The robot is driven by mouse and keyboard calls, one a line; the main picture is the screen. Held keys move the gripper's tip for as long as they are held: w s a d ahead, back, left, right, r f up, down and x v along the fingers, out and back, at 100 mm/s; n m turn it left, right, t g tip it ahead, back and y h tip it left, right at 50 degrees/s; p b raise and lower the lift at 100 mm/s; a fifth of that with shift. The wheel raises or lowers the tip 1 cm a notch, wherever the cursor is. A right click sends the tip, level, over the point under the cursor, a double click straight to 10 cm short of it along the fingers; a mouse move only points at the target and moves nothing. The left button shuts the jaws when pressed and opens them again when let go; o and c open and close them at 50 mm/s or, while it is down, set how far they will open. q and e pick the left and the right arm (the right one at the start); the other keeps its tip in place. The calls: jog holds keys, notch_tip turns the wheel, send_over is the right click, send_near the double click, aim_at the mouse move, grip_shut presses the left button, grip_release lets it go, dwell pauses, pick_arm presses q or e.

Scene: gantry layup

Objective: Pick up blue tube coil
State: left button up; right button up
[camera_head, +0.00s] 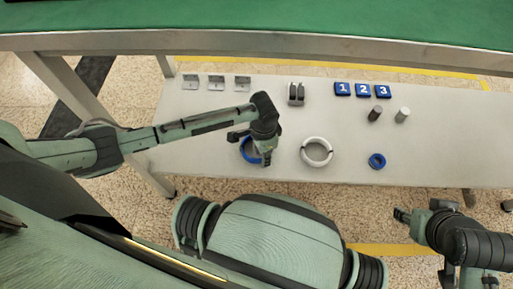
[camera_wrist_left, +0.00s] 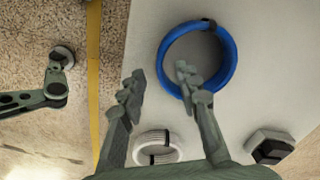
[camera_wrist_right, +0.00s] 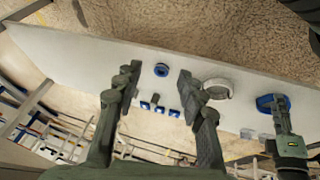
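The blue tube coil (camera_head: 244,152) lies flat on the light table, partly hidden behind my left gripper (camera_head: 252,148) in the head view. In the left wrist view the blue tube coil (camera_wrist_left: 164,65) shows as a ring with a dark band at its top. My left gripper (camera_wrist_left: 160,82) is open, with one finger overlapping the coil's lower left edge and the other outside the ring. Whether it touches the coil I cannot tell. My right gripper (camera_wrist_right: 158,80) is open and empty, away from the coil, off the table's front edge.
A white coil (camera_head: 305,155) lies right of the blue one, and a small blue roll (camera_head: 377,161) farther right. Metal brackets (camera_head: 216,83), numbered blue blocks (camera_head: 363,90) and two cylinders (camera_head: 402,115) stand behind. A green-topped surface (camera_head: 300,18) crosses the head view's top.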

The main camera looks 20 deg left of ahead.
pick_arm(q)
jog(key=shift+f, duration=1.15)
pick_arm(e)
jog(key=shift+w+a+r+t+y, duration=0.25)
jog(key=shift+w+a+t, duration=0.15)
jog(key=shift+w+a, duration=0.25)
jog(key=shift+w+a+r+t+y, duration=0.2)
jog(key=shift+w+a+t, duration=0.25)
jog(key=shift+w, duration=0.4)
pick_arm(q)
grip_shut()
